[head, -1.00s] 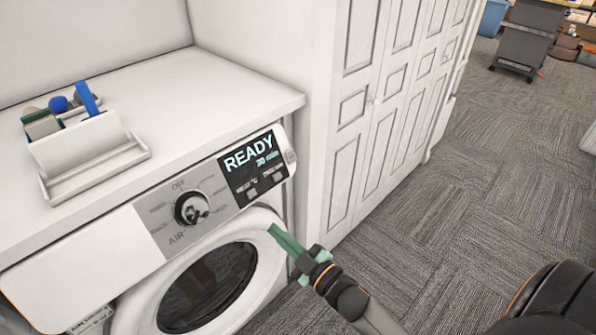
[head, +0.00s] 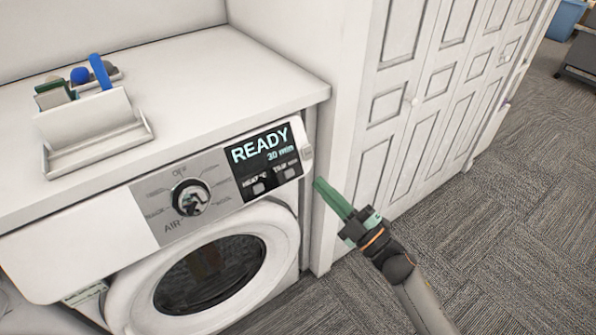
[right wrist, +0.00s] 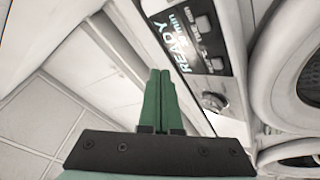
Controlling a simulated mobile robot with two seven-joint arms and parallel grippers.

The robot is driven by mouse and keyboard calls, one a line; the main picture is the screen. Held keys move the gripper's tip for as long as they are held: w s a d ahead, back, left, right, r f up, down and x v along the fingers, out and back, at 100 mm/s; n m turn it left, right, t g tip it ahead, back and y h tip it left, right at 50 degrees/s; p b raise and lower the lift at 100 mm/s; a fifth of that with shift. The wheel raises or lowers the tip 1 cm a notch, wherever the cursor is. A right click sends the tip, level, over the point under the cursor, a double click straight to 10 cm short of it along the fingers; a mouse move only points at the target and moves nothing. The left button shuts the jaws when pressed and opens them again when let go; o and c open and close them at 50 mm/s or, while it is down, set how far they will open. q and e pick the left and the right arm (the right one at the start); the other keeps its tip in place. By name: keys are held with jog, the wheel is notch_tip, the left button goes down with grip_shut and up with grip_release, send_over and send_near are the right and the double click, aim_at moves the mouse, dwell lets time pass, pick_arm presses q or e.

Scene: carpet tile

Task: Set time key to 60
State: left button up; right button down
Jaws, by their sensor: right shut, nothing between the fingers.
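The white machine's dark display (head: 265,150) reads READY and 30 min. Below it sit two small pale keys. The right one, under a blurred label that looks like TIME MIN, is the time key (head: 290,172); the left one is the heat key (head: 258,188). My right gripper (head: 318,183), with green fingers, is shut and empty. It is just right of the panel's right end, apart from the keys. In the right wrist view, the shut fingers (right wrist: 159,75) point toward the panel's edge, and the time key (right wrist: 204,25) shows up and to the right. My left gripper is not in view.
A round dial (head: 190,197) sits left of the display, above the round door (head: 210,275). A white holder (head: 95,135) with brushes stands on the white counter (head: 200,75). White panelled doors (head: 430,110) rise at the right.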

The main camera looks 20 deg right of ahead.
aim_at(289, 173)
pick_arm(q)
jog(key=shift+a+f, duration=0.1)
pick_arm(e)
jog(key=shift+w+a, duration=0.1)
pick_arm(q)
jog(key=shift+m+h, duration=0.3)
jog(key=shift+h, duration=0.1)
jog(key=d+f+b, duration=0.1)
jog(key=b, duration=0.1)
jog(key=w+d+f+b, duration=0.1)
jog(key=b, duration=0.1)
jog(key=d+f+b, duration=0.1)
jog(key=b, duration=0.1)
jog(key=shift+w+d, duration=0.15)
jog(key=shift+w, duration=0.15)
pick_arm(e)
jog(key=w+a+f, duration=0.2)
jog(key=w+f, duration=0.2)
jog(key=w, duration=0.3)
jog(key=shift+a, duration=0.25)
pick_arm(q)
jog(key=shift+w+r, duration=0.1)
pick_arm(e)
jog(key=shift+w, duration=0.1)
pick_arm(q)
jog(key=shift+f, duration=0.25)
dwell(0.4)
